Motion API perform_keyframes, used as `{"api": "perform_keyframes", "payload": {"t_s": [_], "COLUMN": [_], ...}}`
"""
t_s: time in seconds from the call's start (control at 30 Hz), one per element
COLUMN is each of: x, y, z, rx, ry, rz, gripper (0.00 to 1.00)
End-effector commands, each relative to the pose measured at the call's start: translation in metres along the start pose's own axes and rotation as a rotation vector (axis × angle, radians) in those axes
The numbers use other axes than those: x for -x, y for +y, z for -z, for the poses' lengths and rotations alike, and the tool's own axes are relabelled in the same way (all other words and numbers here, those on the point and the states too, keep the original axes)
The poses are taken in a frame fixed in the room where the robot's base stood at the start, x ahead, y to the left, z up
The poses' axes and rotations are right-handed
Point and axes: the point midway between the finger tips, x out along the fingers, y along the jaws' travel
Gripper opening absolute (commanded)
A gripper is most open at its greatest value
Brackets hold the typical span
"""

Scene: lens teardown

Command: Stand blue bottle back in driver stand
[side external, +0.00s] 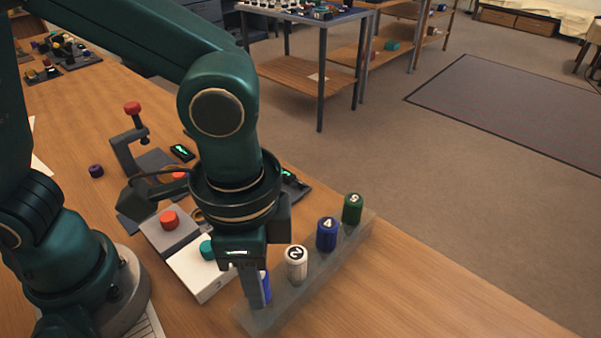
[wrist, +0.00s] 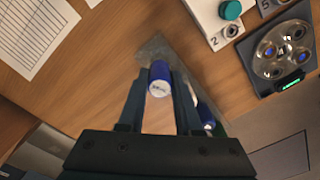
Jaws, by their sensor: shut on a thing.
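My gripper (side external: 256,288) is shut on a blue bottle (side external: 265,286) at the near left end of the driver stand (side external: 335,268), a long grey bar. In the wrist view the bottle (wrist: 160,78) lies between the fingertips (wrist: 160,70), its pale marked top facing the camera. The bottle looks about upright; I cannot tell whether its base is seated in the stand. In the same row of the stand are a white bottle marked 2 (side external: 296,262), a blue one marked 4 (side external: 327,234) and a green one (side external: 352,208). The fingers partly hide the held bottle.
A white box with a teal knob (side external: 201,272) and a grey box with a red knob (side external: 169,220) stand left of the stand. A clamp-like fixture (side external: 130,150) is farther back. A dark tray with lenses (wrist: 282,50) shows at upper right. The table right of the stand is clear.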

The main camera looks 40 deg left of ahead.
Motion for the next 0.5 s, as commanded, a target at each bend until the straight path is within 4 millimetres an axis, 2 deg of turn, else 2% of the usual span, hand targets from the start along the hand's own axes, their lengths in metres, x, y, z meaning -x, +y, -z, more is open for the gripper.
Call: {"api": "perform_keyframes", "payload": {"t_s": [0.5], "x": [-0.020], "y": [0.000], "z": [0.000], "rx": [0.000], "ry": [-0.002], "rz": [0.000], "gripper": [0.00]}}
